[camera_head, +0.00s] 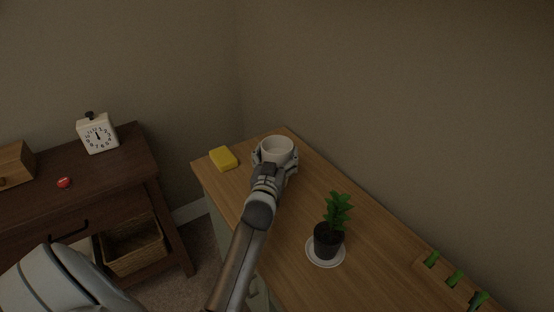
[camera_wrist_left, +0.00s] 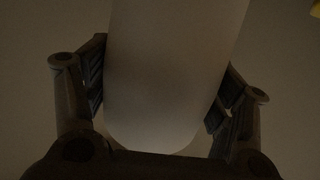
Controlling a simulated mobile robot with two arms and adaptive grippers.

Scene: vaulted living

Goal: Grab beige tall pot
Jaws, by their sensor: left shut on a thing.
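The beige tall pot (camera_head: 277,148) stands near the far corner of the wooden tabletop, its round open rim facing up. My left gripper (camera_head: 274,165) reaches it from the front, with its fingers around the pot's sides. In the left wrist view the pot (camera_wrist_left: 175,75) fills the middle, and the fingers of my left gripper (camera_wrist_left: 165,100) press on it from both sides. The gripper is shut on the pot. The pot's lower part is hidden behind the gripper in the head view, so I cannot tell whether it touches the table. My right gripper is not in view.
A yellow sponge (camera_head: 223,158) lies left of the pot. A potted plant (camera_head: 328,240) on a white saucer (camera_head: 340,259) stands nearer on the same tabletop (camera_head: 306,190). A wooden holder with green items (camera_head: 454,279) is at lower right.

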